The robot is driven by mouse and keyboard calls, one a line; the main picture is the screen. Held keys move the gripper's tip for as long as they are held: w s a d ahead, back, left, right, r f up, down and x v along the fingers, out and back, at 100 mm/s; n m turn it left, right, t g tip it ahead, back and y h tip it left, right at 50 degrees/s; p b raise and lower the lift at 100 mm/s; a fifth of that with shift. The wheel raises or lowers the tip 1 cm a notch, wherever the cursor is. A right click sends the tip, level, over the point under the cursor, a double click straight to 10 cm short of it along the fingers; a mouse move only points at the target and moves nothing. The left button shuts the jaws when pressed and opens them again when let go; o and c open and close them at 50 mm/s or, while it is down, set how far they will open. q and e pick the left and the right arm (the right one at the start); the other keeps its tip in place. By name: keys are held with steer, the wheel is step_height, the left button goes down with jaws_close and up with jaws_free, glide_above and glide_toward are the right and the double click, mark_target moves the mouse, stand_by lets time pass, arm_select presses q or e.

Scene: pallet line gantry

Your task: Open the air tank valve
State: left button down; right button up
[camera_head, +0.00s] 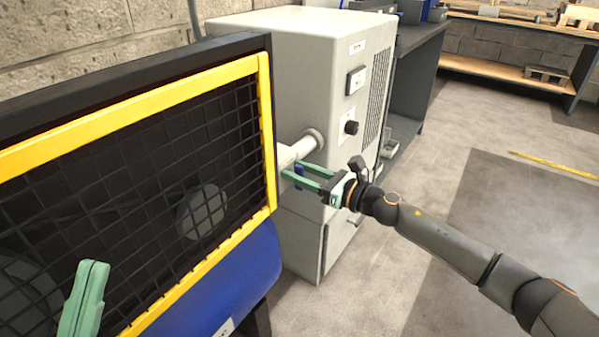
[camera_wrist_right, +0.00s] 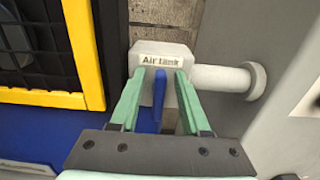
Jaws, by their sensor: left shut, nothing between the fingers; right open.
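The air tank valve has a pale grey body (camera_wrist_right: 165,58) with an "Air tank" label and a blue lever handle (camera_wrist_right: 159,92). In the right wrist view the blue lever lies between the two green fingers of my right gripper (camera_wrist_right: 160,100), which is open around it; I cannot tell whether the fingers touch it. In the head view the lever (camera_head: 299,170) shows partly between the fingers of my right gripper (camera_head: 303,176). The blue air tank (camera_head: 225,275) is below the yellow-framed guard. My left gripper (camera_head: 95,268) is shut and empty at the lower left, in front of the guard.
A yellow-framed black mesh guard (camera_head: 262,130) stands to the left of the valve. A grey cabinet (camera_head: 300,60) with a switch and black knob stands behind it, joined by a pale pipe (camera_head: 308,143). A dark workbench (camera_head: 418,40) is further back. Floor at right is open.

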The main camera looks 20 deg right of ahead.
steer(key=shift+c, duration=0.3)
jaws_close()
